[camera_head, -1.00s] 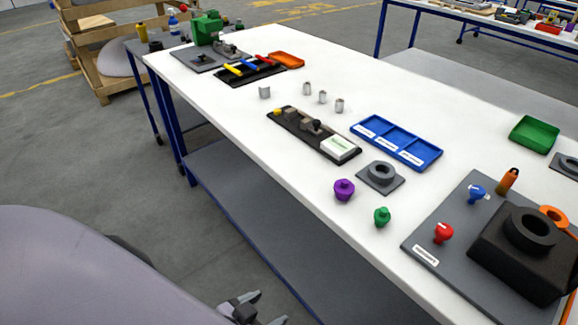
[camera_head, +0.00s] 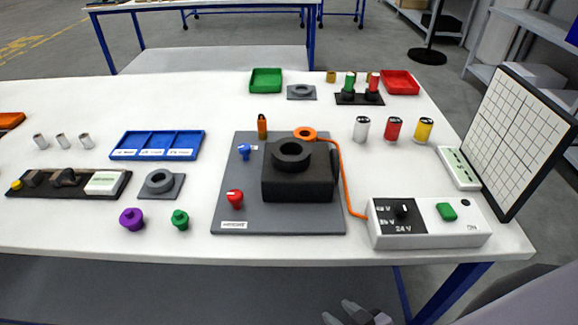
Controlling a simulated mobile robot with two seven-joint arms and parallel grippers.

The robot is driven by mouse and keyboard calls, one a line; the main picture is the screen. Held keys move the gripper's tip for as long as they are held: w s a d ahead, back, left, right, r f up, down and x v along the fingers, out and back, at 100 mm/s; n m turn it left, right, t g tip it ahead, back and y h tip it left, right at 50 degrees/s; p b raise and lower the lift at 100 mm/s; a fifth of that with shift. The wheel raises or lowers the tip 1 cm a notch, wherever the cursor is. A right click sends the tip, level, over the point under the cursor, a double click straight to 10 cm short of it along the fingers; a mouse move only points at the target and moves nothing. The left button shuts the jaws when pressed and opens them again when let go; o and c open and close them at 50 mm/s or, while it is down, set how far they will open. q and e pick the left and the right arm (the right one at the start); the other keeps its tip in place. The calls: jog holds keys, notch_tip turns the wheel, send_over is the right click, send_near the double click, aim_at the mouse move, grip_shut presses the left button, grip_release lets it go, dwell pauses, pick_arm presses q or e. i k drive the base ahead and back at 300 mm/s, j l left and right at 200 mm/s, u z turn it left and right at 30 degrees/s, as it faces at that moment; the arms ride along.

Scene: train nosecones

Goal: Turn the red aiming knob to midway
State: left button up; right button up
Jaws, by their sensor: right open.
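The red knob (camera_head: 235,198) stands on the front left of a grey panel plate (camera_head: 290,222), just above a small white label whose text I cannot read. Its pointing direction is too small to tell. A blue knob (camera_head: 245,152) stands behind it on the same plate. A black block with a ring on top (camera_head: 297,182) is to the right of the red knob. My right gripper (camera_head: 352,310) is at the bottom edge, in front of and below the table edge, open, empty and well apart from the knob. My left gripper is out of view.
An orange cable (camera_head: 347,190) runs from an orange ring to a white control box (camera_head: 425,223) at right. Purple (camera_head: 132,219) and green (camera_head: 180,219) knob-shaped pieces stand left of the plate. Bare white table lies along the front edge.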

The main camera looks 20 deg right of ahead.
aim_at(235, 197)
jog(key=j+z, duration=0.15)
jog(key=z, duration=1.5)
jog(key=k, duration=0.5)
jog(key=i+j, duration=0.4)
jog(key=j+z, duration=0.05)
jog(key=j, duration=0.05)
